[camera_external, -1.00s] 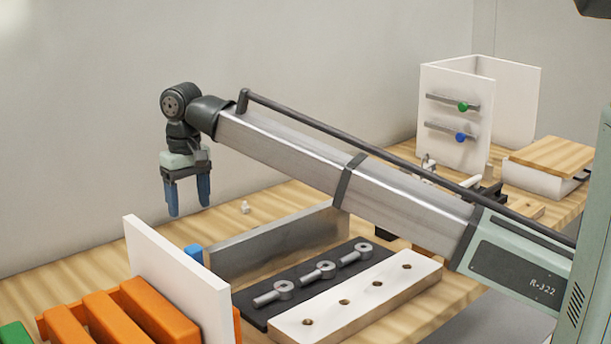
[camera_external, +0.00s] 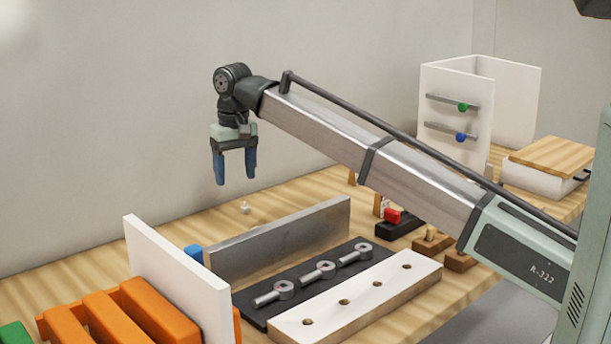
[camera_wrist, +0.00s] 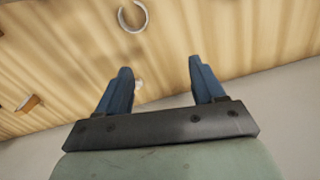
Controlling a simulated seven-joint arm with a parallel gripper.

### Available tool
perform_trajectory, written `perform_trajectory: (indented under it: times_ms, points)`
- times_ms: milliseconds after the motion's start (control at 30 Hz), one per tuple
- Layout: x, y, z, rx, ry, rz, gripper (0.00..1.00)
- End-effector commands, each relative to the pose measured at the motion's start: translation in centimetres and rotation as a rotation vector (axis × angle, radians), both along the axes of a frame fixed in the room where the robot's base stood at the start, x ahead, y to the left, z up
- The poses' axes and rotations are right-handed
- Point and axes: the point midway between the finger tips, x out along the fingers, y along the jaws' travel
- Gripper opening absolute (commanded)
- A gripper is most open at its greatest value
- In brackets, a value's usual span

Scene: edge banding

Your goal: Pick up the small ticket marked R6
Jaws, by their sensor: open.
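I cannot make out a ticket marked R6 in either view; no such lettering is readable. My gripper (camera_external: 235,180) has blue fingers and hangs in the air above the back of the wooden table, fingers pointing down. In the wrist view my gripper (camera_wrist: 160,66) is open, with nothing between its fingers. A tiny white item (camera_external: 244,207) lies on the table below my gripper in the external view; what it is cannot be told.
A metal plate (camera_external: 280,240) stands upright in front of the gripper. A white panel (camera_external: 178,280) stands beside orange slats (camera_external: 115,315). A white ring (camera_wrist: 132,15) shows in the wrist view.

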Motion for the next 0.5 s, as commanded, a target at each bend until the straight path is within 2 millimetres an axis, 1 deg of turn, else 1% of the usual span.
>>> perform_trajectory:
  times_ms: [33,67,100,167,200,267,300,333,367,400,500]
  points:
    - [2.2,-2.2,0.3,0.004,-0.003,-0.034,0.68]
    - [3.3,-3.4,0.4,0.006,-0.004,-0.052,0.68]
    - [4.7,-5.1,0.6,0.009,-0.006,-0.077,0.68]
    - [6.6,-7.7,0.8,0.014,-0.010,-0.113,0.68]
    - [7.7,-9.6,0.9,0.017,-0.013,-0.137,0.68]
    - [9.3,-12.5,1.1,0.021,-0.016,-0.172,0.68]
    - [10.2,-14.4,1.1,0.025,-0.018,-0.196,0.68]
    - [10.7,-15.9,1.2,0.028,-0.019,-0.213,0.68]
    - [11.3,-17.5,1.2,0.031,-0.021,-0.232,0.68]
    - [11.9,-19.5,1.3,0.036,-0.024,-0.254,0.68]
    - [13.0,-24.0,1.3,0.053,-0.035,-0.305,0.68]
